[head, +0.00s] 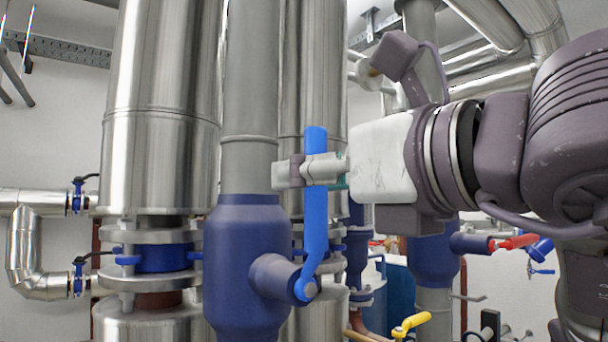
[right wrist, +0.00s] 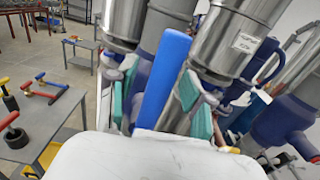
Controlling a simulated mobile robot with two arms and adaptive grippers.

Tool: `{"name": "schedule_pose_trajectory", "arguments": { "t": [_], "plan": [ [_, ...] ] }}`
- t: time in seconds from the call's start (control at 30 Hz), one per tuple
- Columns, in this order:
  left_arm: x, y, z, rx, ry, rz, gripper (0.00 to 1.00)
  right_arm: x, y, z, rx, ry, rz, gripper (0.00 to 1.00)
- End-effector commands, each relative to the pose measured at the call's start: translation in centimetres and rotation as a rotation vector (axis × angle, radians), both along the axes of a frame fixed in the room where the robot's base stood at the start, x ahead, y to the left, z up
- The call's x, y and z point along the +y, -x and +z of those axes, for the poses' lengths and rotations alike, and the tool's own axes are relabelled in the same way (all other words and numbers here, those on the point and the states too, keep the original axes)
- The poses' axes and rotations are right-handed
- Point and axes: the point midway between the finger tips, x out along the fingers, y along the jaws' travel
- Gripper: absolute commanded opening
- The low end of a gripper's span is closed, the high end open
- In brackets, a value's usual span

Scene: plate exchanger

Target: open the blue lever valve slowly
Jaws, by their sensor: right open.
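The blue lever (head: 316,215) stands nearly upright on the front of a dark blue valve body (head: 243,265), joined to it at a stub near the lever's lower end. My right gripper (head: 305,171) reaches in from the right at the lever's upper part. Its fingers lie on either side of the lever. In the right wrist view the blue lever (right wrist: 163,80) runs up between the green-padded fingers (right wrist: 160,98), with a gap visible beside it. The jaws are open around the lever. My left gripper is not in view.
Large metal-clad pipes (head: 160,110) stand behind and left of the valve. A yellow lever (head: 411,324) and a red lever (head: 518,242) sit lower right. The right wrist view shows a grey table (right wrist: 45,125) with several coloured-handled parts at left.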

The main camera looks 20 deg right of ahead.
Motion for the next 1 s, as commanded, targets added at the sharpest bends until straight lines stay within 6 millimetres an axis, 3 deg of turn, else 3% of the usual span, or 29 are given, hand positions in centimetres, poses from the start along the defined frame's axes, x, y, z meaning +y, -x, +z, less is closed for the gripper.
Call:
{"name": "schedule_pose_trajectory", "arguments": {
  "t": [0.5, 0.7, 1.0],
  "plan": [
    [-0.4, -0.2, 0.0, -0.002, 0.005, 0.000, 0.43, -3.3, 9.1, 0.1, -0.006, 0.000, 0.000, 0.51],
    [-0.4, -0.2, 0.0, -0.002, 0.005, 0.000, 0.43, -3.9, 10.7, 0.0, -0.003, 0.000, 0.001, 0.51],
    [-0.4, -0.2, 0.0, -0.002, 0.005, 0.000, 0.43, -3.9, 10.9, 0.0, -0.002, 0.000, 0.001, 0.51]
  ]
}}
